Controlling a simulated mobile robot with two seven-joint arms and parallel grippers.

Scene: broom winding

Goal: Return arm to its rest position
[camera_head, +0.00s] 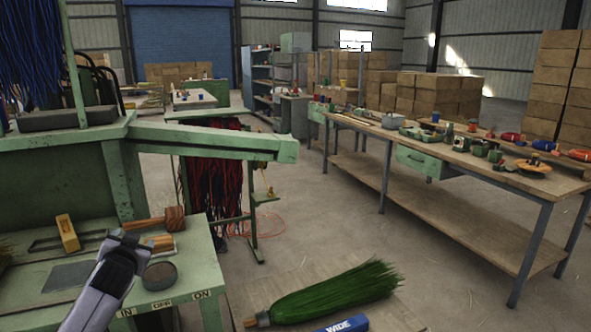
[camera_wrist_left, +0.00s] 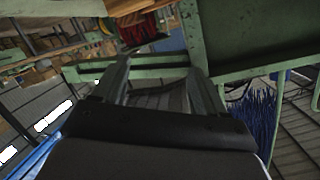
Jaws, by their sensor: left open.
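My left arm comes in from the bottom left of the head view. Its gripper (camera_head: 130,240) is over the green machine table (camera_head: 188,283), beside a wooden handle piece (camera_head: 153,223). In the left wrist view the two fingers of the left gripper (camera_wrist_left: 160,75) stand apart with nothing between them. Whether the gripper touches the table or the wooden piece cannot be told. My right gripper is not in either view.
A green machine beam (camera_head: 215,141) runs above the table. A yellow block (camera_head: 67,233) and a round dark dish (camera_head: 159,275) lie close to the gripper. A green broom head (camera_head: 335,292) lies at the front.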

